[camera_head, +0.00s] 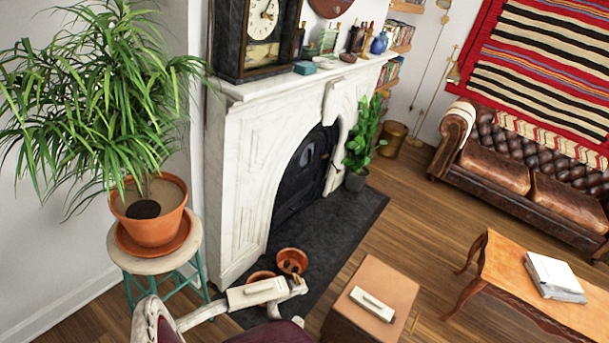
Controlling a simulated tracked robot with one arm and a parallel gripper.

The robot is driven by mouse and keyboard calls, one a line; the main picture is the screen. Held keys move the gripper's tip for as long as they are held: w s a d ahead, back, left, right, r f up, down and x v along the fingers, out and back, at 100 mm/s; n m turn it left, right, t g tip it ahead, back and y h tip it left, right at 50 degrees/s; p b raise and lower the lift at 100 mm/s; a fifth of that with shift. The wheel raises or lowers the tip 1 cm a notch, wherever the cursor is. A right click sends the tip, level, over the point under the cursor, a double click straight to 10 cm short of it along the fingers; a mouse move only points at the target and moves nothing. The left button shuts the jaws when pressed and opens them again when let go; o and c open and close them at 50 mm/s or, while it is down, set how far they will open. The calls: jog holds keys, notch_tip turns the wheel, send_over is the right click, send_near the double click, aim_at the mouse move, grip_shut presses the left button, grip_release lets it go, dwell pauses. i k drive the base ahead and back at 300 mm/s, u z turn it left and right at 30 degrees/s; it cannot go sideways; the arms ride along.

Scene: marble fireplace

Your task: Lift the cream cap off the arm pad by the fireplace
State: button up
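A cream, flat, oblong piece, which looks like the cream cap (258,292), lies on the pale arm (203,314) of a chair at the bottom, left of centre, in front of the fireplace (247,180). The arm pad under it is mostly hidden. A similar cream oblong piece (372,303) lies on a brown box-like stool (395,288) to its right. My gripper is not in view.
A potted plant (150,215) stands on a stool (112,243) at left. Terracotta pots (291,261) sit on the dark hearth (345,225) behind the chair arm. A wooden table (505,270) with books (553,277) stands right. Wooden floor (425,210) lies open between.

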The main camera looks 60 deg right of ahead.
aim_at(261, 289)
jog(key=z, duration=1.8)
jog(key=k, duration=0.5)
jog(key=z, duration=0.1)
jog(key=i, duration=0.55)
jog(key=u, duration=0.1)
